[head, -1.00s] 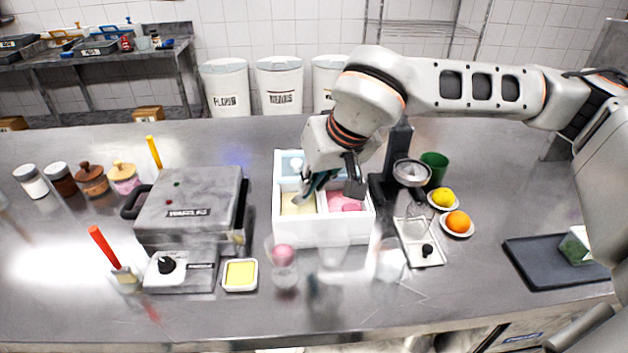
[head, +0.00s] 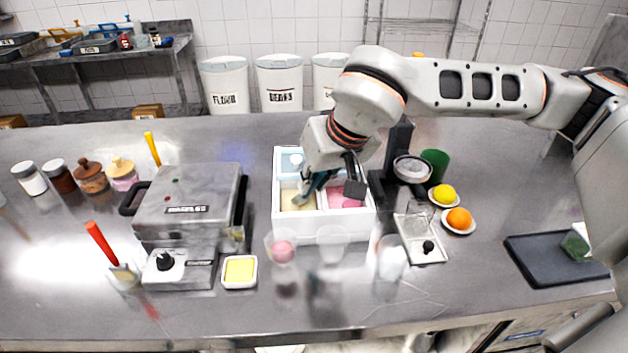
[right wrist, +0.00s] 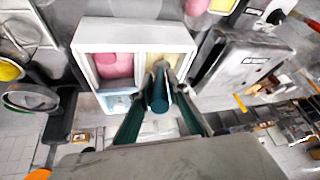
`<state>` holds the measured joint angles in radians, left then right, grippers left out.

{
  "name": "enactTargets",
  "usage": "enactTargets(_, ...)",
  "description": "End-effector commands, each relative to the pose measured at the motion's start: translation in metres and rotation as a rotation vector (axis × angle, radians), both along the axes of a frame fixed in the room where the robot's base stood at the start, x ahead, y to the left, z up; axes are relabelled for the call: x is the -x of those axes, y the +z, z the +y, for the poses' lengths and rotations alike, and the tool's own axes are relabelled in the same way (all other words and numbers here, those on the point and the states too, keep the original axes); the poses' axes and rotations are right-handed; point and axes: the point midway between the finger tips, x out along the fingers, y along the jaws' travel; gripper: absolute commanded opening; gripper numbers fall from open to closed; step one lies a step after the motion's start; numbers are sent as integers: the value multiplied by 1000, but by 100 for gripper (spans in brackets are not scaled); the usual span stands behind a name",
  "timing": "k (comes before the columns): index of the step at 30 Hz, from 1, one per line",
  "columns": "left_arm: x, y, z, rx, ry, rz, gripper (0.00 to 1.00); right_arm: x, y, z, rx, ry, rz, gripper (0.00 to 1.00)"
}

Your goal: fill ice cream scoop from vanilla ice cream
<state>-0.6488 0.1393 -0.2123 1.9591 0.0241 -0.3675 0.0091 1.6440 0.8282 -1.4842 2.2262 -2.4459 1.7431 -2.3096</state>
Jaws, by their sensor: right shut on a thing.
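The white ice cream box (head: 325,228) stands mid-counter. The cream-coloured vanilla ice cream (head: 298,202) fills its front left compartment, and pink ice cream (head: 345,198) is beside it on the right. My right gripper (head: 332,182) is over the box, shut on the ice cream scoop's dark teal handle (right wrist: 160,98). The scoop points down at the vanilla compartment, and in the right wrist view its head lies over the vanilla (right wrist: 168,60). I cannot tell how deep the head sits or whether it holds ice cream. My left gripper is not in view.
Clear cups, one with a pink scoop (head: 283,252), stand in front of the box. A grey press (head: 190,205) is on the left, and a dark stand with a round metal top (head: 412,168) is close on the right. A dark tray (head: 545,268) lies far right.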

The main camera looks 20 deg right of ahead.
Motion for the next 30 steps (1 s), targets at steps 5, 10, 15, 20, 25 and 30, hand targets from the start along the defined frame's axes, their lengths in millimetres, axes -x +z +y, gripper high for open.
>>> enactTargets(5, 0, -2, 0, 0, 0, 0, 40, -3, -1, 1, 0, 0, 0, 0)
enactTargets(10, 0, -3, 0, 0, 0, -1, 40, -7, -3, 1, 1, -1, 2, 0)
enactTargets(15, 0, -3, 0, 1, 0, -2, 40, -8, -4, 2, 1, 0, 3, 0)
enactTargets(20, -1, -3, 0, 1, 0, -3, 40, -10, -3, 3, 1, 0, 3, 0)
enactTargets(25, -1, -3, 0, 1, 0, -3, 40, -14, -2, 3, 2, -2, 3, 0)
enactTargets(30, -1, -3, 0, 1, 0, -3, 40, -16, -2, 4, 1, 0, 3, 0)
